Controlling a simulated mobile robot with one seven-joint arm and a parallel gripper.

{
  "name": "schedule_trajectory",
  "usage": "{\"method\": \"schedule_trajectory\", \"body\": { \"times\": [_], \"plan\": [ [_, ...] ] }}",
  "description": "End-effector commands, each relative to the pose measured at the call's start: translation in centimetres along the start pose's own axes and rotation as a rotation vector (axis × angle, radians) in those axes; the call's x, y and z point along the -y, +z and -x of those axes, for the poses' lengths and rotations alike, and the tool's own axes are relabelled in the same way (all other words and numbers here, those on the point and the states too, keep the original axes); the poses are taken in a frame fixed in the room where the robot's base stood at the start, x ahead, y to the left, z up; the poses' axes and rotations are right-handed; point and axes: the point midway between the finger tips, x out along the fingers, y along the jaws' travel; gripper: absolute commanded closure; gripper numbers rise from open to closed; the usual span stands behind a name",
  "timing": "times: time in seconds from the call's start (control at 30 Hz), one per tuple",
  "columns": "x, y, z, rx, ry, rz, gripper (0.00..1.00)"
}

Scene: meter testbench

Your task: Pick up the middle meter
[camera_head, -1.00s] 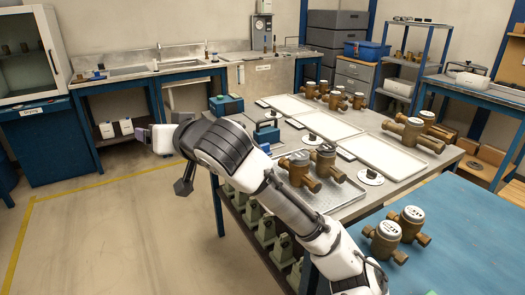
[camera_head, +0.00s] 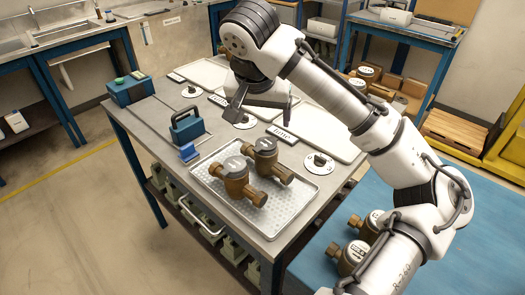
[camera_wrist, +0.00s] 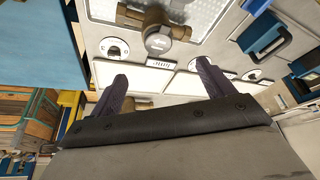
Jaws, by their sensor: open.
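Two brass meters with grey caps lie side by side on a perforated metal tray (camera_head: 215,205) on the bench: a nearer one (camera_head: 237,172) and a farther one (camera_head: 265,158). One capped meter (camera_wrist: 158,38) shows at the top of the wrist view, by the tray (camera_wrist: 207,12). Two more meters, a nearer one (camera_head: 349,258) and a farther one (camera_head: 369,226), stand on the blue table, partly behind my arm. I cannot tell which is the middle meter. My gripper (camera_head: 262,112) hangs above the bench behind the tray, apart from the meters. Its fingers (camera_wrist: 163,84) are spread and empty.
More meters (camera_head: 368,72) sit at the back.

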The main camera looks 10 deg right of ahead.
Motion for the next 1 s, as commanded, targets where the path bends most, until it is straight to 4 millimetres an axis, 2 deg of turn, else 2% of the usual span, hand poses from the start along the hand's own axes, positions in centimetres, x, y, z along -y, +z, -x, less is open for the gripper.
{"method": "schedule_trajectory", "body": {
  "times": [0.4,0.73,1.0],
  "plan": [
    [0.0,0.1,-6.9,0.004,-0.001,-0.002,0.19],
    [-0.1,0.3,-9.3,0.003,0.001,0.000,0.19],
    [-0.2,0.9,-12.8,0.002,0.000,0.000,0.19]
  ]
}}
